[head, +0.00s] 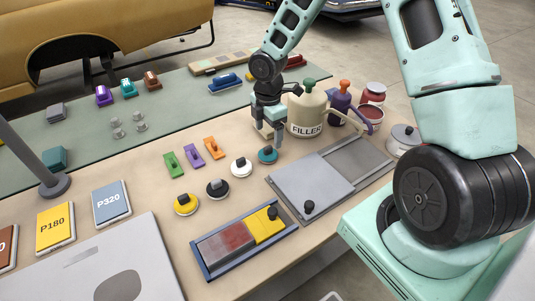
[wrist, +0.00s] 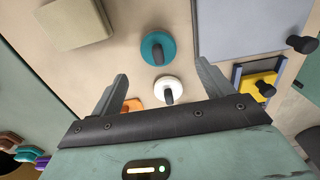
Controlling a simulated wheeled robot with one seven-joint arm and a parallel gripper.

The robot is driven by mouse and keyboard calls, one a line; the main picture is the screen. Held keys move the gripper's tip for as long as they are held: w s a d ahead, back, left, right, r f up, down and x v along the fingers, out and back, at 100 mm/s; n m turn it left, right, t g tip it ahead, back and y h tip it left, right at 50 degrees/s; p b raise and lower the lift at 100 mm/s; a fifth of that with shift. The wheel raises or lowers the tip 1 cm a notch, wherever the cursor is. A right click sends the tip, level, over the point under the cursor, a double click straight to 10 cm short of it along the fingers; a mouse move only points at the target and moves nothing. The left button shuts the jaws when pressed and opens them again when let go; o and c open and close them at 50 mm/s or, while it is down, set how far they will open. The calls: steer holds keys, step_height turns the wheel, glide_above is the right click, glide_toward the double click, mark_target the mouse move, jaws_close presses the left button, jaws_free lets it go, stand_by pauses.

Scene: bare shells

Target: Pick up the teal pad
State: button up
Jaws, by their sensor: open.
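The teal pad (head: 267,155) is a round disc with a dark upright knob, lying on the tan table at the far end of a row of similar pads. It also shows in the wrist view (wrist: 158,48), top centre, fully uncovered. My gripper (head: 270,136) is open and empty, pointing down above the table close to the teal pad. In the wrist view the pad lies beyond my fingertips (wrist: 162,72), roughly centred between them, and a white pad (wrist: 167,90) shows between the fingers.
White (head: 241,166), black (head: 217,188) and yellow (head: 186,204) pads run toward the front left. A grey lidded box (head: 312,187) is close on the right. The FILLER jug (head: 306,118) stands just behind my gripper. Small green, purple and orange blocks (head: 193,152) lie left.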

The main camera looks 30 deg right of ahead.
mark_target(268, 147)
step_height(268, 147, down, 8)
steer(key=shift+w+f+p, duration=0.1)
steer(key=shift+p, duration=0.7)
steer(key=c, duration=1.1)
step_height(268, 147, up, 10)
steer(key=shift+r+b, duration=0.1)
steer(key=shift+b, duration=0.5)
steer(key=o, duration=0.5)
steer(key=shift+c, duration=1.5)
